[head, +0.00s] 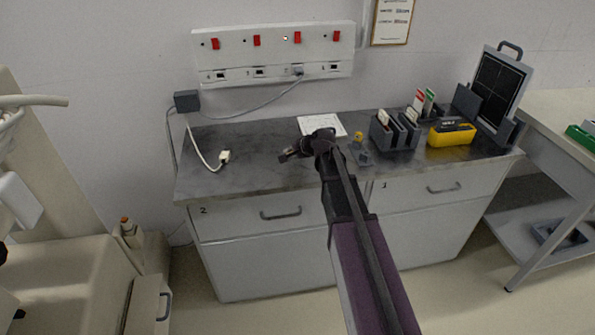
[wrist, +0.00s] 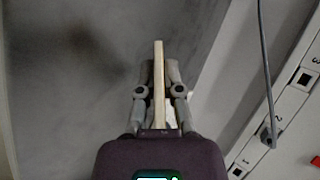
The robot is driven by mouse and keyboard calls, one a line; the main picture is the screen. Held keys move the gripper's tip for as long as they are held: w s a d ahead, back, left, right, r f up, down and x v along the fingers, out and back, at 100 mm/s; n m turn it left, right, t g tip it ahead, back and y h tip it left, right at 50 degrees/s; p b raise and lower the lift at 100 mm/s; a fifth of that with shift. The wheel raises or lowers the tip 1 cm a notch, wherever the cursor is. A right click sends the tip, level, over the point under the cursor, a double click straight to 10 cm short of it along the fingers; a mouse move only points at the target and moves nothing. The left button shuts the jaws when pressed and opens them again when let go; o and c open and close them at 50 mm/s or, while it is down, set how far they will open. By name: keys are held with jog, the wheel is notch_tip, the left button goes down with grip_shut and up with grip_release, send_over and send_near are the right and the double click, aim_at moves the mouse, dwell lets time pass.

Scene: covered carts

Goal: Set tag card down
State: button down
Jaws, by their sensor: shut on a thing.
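My gripper (head: 289,154) is over the middle of the grey worktop (head: 245,135), with its fingers turned to the left. In the wrist view my gripper (wrist: 160,88) is shut on a thin cream card, the tag card (wrist: 159,60), seen edge-on between the fingers. The card sticks out past the fingertips over the grey surface. In the head view the held card can hardly be made out at the gripper. I cannot tell whether it touches the worktop.
A sheet of paper (head: 330,126) lies behind my gripper. To the right stand a small grey holder (head: 361,154), a grey card rack (head: 395,136), a yellow device (head: 452,135) and a dark panel (head: 498,84). A white plug (head: 224,156) lies at left. The worktop's front left is clear.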

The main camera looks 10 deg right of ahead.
jog(key=shift+f+b, duration=1.15)
jog(key=shift+f, duration=0.3)
jog(key=c, duration=1)
grip_release()
jog(key=shift+o, duration=0.2)
jog(key=shift+p+v, duration=2.6)
jog(key=shift+v, duration=1.4)
